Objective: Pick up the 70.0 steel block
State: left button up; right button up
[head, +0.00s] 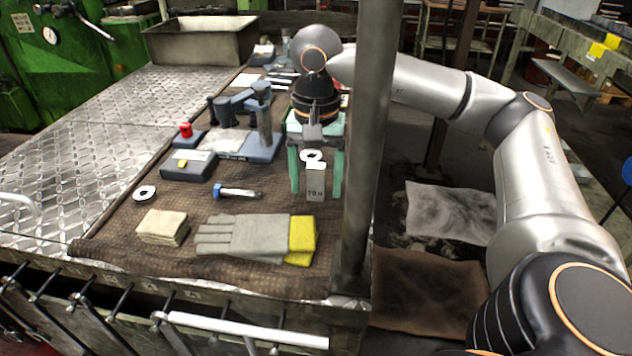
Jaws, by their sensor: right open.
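The steel block (316,184) is a small grey upright block marked like "70.0". It stands on the brown mat near the right edge of the bench, left of the dark post. My right gripper (316,186) points down over it, with one green finger on each side of the block. The fingers are open, and a gap seems to show between them and the block. I cannot tell whether either finger touches it. A white ring-like piece (312,157) shows at or just above the block's top. My left gripper is not in view.
A dark vertical post (372,130) stands close to the right of the gripper. Grey fixtures (262,140) stand to the left.

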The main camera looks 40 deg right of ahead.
jog(key=shift+f, duration=0.15)
grip_shut()
dwell(0.5)
